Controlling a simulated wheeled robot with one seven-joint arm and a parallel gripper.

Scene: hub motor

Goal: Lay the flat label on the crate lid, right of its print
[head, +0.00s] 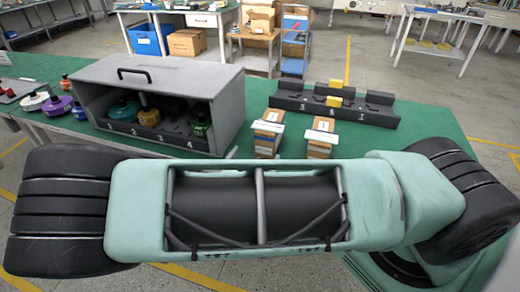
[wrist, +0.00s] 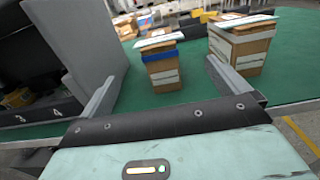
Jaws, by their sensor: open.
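Two small upright stacks stand side by side on the green table: a left stack (head: 266,144) and a right stack (head: 319,150). A flat white label-like piece (head: 268,127) lies on the left stack and a similar one (head: 321,136) on the right stack; both overhang in the wrist view (wrist: 158,40) (wrist: 247,22). I cannot tell which is the task's label, nor make out a crate lid's print. My gripper (wrist: 160,72) is open and empty, its fingers apart with the left stack (wrist: 162,70) beyond the gap. In the head view my gripper is hidden.
A grey open-fronted case (head: 226,110) with a black handle holds coloured parts in numbered bays, close left of my gripper. A black numbered rack (head: 350,113) with yellow blocks stands behind the stacks. Green table (head: 425,140) is clear at right.

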